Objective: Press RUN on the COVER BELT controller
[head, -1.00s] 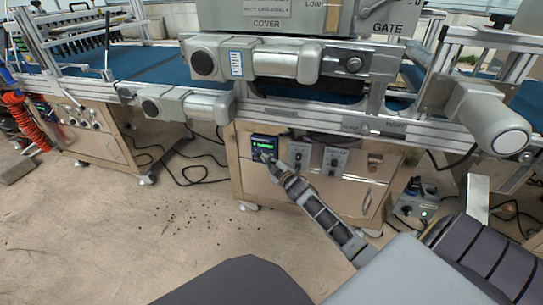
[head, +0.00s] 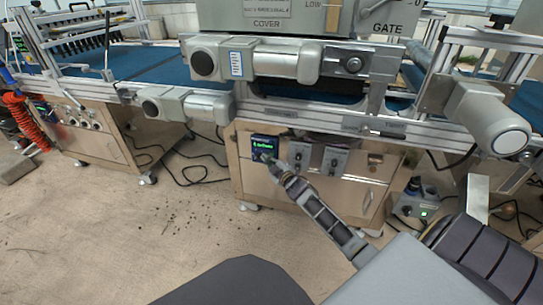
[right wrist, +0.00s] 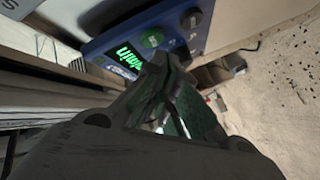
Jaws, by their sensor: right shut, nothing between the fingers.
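The controller (head: 265,143) is a small dark blue box with a lit green display, on the front of the metal cabinet under the belt. In the right wrist view the controller (right wrist: 170,28) shows green lit text ending in "min", a green round button (right wrist: 152,39) and other buttons beside it. My right gripper (head: 268,158) is shut and empty, its tips at the controller's lower part. In the right wrist view my right gripper (right wrist: 165,62) covers part of the panel just below the green button; I cannot tell whether it touches. My left gripper is not in view.
To the right of the controller are two grey knob boxes (head: 302,157) on the cabinet (head: 345,195). Grey motors (head: 255,62) stick out above. Black cables (head: 185,170) lie on the floor to the left. The floor (head: 120,240) in front is mostly open.

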